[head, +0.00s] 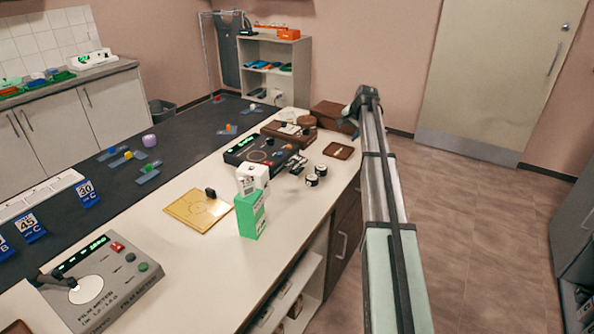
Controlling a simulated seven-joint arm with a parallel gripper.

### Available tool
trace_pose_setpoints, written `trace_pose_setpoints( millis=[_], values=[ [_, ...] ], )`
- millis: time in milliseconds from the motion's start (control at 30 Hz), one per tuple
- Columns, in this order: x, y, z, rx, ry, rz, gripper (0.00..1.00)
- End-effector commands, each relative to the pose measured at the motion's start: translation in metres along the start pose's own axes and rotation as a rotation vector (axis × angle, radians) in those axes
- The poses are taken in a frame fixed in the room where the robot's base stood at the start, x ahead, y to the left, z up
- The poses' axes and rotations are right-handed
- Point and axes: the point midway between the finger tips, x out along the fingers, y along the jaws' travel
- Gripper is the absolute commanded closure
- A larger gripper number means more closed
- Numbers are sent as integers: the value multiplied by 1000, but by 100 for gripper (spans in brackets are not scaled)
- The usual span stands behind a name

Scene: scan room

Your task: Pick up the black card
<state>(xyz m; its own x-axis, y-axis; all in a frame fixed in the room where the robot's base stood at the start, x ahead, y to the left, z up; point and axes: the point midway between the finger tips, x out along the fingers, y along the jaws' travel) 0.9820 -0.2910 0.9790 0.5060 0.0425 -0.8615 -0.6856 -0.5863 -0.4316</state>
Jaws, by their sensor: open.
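I cannot make out a black card with certainty in the head view. A small flat dark-brown square (338,151) lies near the right edge of the white counter, too small to identify further. A small black upright piece (210,193) stands on a gold plate (186,215) at mid-counter. My arm reaches up the right side of the view, and my gripper (348,123) is at its far end, above and beyond the brown square. It is small and partly merged with the brown box behind it. It is open, and I see nothing held.
A green-and-white carton (251,213), a white cube (253,175), two small black-and-white rolls (313,180) and a dark console (258,150) crowd the counter. A grey meter (100,283) sits at front left. Open floor lies right of my arm.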

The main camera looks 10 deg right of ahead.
Motion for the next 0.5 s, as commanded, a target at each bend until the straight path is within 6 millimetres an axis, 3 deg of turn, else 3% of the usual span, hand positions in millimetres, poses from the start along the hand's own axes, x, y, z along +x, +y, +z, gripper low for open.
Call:
trace_pose_setpoints(
  millis=[33,200,333,500],
  values=[
    [-2,-26,21,-21,-53,26,28],
    [-14,-76,85,-71,-208,127,28],
    [-24,-96,118,-94,-281,185,28],
    [-29,-106,137,-108,-323,222,28]
  ],
)
